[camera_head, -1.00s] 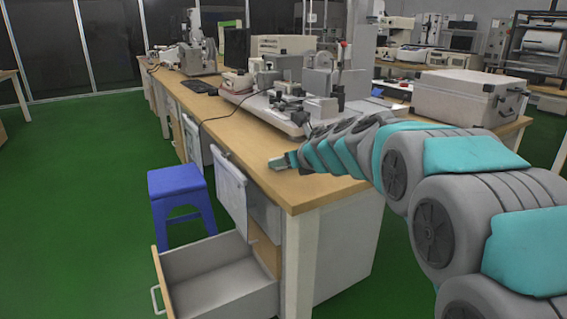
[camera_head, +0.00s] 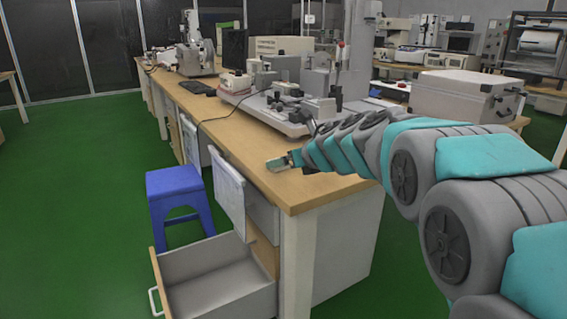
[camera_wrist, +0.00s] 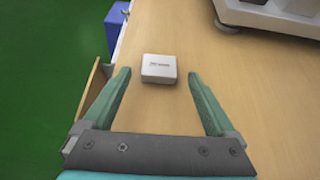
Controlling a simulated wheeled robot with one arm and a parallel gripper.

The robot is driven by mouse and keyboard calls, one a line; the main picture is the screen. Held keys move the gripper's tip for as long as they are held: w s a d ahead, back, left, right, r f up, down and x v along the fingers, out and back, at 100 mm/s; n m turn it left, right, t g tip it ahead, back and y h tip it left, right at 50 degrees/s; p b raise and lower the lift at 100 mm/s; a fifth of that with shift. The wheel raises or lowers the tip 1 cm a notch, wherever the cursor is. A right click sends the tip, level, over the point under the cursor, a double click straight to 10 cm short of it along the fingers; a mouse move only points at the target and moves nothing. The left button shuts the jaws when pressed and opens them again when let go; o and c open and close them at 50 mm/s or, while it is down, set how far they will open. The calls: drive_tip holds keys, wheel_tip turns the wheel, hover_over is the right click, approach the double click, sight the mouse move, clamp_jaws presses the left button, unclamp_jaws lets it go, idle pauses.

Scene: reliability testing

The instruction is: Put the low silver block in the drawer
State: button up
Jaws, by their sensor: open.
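The low silver block (camera_wrist: 159,69) lies flat on the wooden table top (camera_wrist: 215,60) in the wrist view. It is a small, pale, rounded square with faint marking on top. My gripper (camera_wrist: 156,74) is open, with one finger on each side of the block and a gap to both; the block sits around the fingertips' line. In the head view my gripper (camera_head: 279,163) is low over the table's left edge, and I cannot make out the block there. The open drawer (camera_head: 215,270) sticks out below the table's near left side and looks empty.
A machine base with metal fixtures (camera_head: 285,110) stands on the table beyond my gripper. A grey case (camera_head: 465,97) is to the right. A blue stool (camera_head: 180,200) stands on the green floor beside the drawer. The table's left edge is close to my gripper.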

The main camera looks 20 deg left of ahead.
drive_tip(key=v, duration=0.9)
drive_tip(key=shift+s+d+r+b, duration=0.1)
drive_tip(key=shift+s+b, duration=0.2)
drive_tip(key=shift+b, duration=0.1)
